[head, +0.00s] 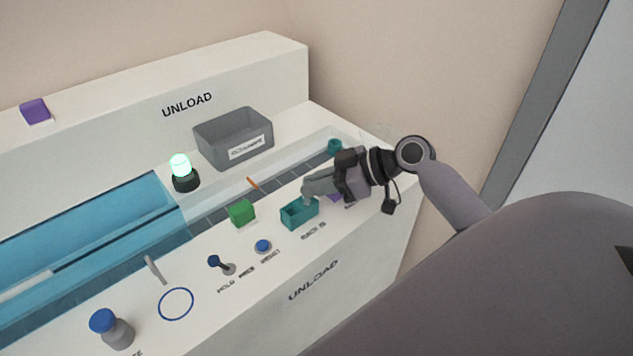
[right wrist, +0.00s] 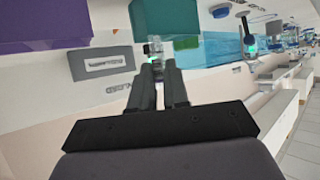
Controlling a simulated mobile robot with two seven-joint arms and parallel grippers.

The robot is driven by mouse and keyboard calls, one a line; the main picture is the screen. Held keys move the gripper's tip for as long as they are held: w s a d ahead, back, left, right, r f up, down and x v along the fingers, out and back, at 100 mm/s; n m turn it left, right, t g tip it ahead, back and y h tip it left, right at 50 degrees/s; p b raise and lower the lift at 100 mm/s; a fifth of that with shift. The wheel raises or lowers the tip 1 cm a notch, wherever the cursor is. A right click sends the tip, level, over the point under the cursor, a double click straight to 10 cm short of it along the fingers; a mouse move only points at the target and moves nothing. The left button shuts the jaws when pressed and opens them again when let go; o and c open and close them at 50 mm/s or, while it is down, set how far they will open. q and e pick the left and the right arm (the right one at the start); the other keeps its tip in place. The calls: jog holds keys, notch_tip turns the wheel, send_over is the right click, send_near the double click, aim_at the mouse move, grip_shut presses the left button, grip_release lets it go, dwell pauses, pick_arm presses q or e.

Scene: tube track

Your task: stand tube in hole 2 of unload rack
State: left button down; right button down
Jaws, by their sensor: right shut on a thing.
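My right gripper (head: 306,194) reaches in from the right, its fingers over the teal open-topped rack (head: 299,214) on the front ledge. In the right wrist view the gripper (right wrist: 170,68) is shut on a small greyish thing (right wrist: 153,49), which I take to be the tube. Little of it shows, and in the head view the fingers hide it. The teal rack also shows in the right wrist view (right wrist: 166,18), just beyond the fingertips. The holes are too small to tell apart, and I cannot tell whether the tube touches the rack. My left gripper is out of view.
A green block (head: 241,212) and a purple block (right wrist: 38,25) flank the rack. A blue button (head: 263,246), a lever (head: 221,265) and a blue-capped bottle (head: 110,328) are to the left. A grey bin (head: 233,138) and a lit green lamp (head: 182,172) stand behind the clear-walled track.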

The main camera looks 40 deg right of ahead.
jog(key=c, duration=1)
grip_release()
jog(key=shift+c, duration=0.2)
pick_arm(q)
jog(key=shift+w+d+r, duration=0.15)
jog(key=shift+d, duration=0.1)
pick_arm(e)
jog(key=v, duration=0.7)
jog(key=shift+s+d, duration=0.1)
